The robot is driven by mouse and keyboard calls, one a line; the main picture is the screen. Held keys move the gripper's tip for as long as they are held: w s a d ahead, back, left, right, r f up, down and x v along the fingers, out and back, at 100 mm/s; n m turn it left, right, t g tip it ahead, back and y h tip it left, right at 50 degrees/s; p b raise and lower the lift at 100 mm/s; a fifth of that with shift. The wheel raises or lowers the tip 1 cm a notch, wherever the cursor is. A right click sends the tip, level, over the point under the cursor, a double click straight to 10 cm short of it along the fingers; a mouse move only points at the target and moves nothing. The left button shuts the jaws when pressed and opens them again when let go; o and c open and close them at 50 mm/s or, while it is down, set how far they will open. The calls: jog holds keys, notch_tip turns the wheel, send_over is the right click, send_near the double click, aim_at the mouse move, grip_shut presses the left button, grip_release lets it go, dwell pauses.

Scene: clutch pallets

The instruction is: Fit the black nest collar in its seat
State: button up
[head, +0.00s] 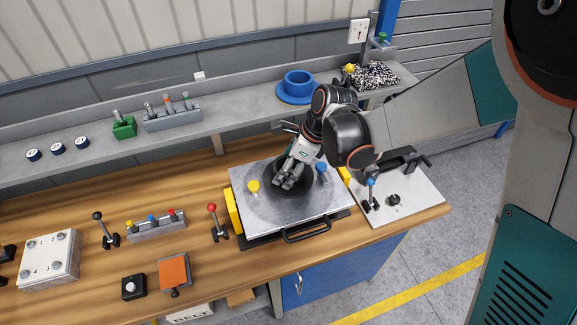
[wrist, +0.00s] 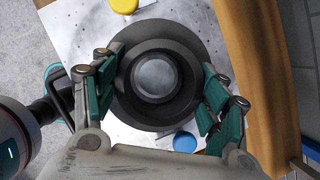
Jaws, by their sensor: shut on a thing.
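The black nest collar (wrist: 158,116) is a wide dark ring with a stepped inner bore, and bare metal shows through its middle. In the head view the collar (head: 307,186) is over the metal pallet plate (head: 325,200), between a yellow knob (head: 253,186) and a blue knob (head: 321,168). My gripper (wrist: 161,76) is shut on the collar, with green-padded fingers on its left and right sides. In the head view my gripper (head: 289,176) reaches down into the collar's outline. The seat is hidden under the collar, and I cannot tell whether the collar rests in it.
A black handle (head: 308,231) is at the plate's front edge, and yellow blocks (head: 234,214) flank the plate. A white panel (head: 405,195) with a blue-topped lever stands to the right. A blue round part (head: 297,88) sits on the back shelf. The bench left of the plate holds levers and boxes.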

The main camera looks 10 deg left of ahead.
aim_at(288, 175)
jog(key=shift+f+b, duration=1.6)
jog(key=shift+f, duration=0.15)
jog(key=o, duration=1.3)
jog(key=shift+o, duration=1.2)
jog(key=shift+r, duration=0.15)
jog(key=shift+r+p, duration=2.15)
jog(key=shift+r, duration=1.3)
